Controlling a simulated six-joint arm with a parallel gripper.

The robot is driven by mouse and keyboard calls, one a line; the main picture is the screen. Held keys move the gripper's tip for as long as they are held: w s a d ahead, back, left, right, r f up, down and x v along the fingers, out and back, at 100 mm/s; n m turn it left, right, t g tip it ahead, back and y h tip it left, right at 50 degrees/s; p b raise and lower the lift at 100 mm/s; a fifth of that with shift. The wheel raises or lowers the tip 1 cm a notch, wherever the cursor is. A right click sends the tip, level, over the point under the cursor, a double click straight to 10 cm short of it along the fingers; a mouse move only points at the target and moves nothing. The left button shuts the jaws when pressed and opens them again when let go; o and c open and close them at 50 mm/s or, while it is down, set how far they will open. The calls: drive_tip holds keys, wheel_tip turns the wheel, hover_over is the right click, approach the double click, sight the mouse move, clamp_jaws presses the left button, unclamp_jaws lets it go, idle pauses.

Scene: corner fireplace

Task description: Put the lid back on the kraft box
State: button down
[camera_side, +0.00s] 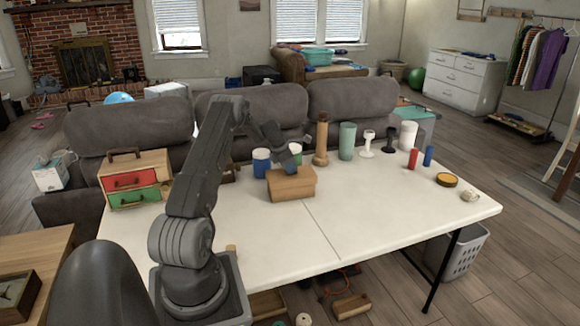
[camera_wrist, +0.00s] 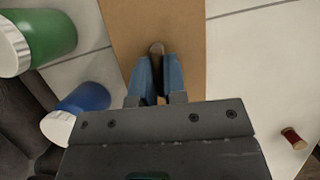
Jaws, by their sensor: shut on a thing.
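The kraft box (camera_side: 291,190) stands on the white table, a little right of my arm. Its brown lid (camera_wrist: 182,20) fills the top middle of the wrist view and shows at the top of the box in the side view. My gripper (camera_wrist: 157,75) points down over the lid, with its blue fingers shut on the lid's dark knob (camera_wrist: 157,47). In the side view my gripper (camera_side: 291,163) is right above the box and partly covers the knob. The lid looks level and at the box's rim; I cannot tell whether it is fully seated. The box's inside is hidden.
A blue cup (camera_side: 261,164) and a green cup (camera_side: 297,152) stand close behind the box. A wooden mill (camera_side: 321,143) and a teal cup (camera_side: 347,141) stand to the right. A small drawer cabinet (camera_side: 135,180) is at left. The table's front middle is clear.

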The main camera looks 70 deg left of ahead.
drive_tip(key=shift+f, duration=0.85)
idle(0.3)
drive_tip(key=c, duration=1.1)
unclamp_jaws()
drive_tip(key=shift+r, duration=0.1)
drive_tip(key=shift+s+r, duration=0.15)
drive_tip(key=shift+r, duration=0.15)
drive_tip(key=r, duration=0.8)
drive_tip(key=shift+s+a, duration=0.1)
drive_tip(key=shift+s, duration=0.3)
drive_tip(key=shift+r, duration=0.5)
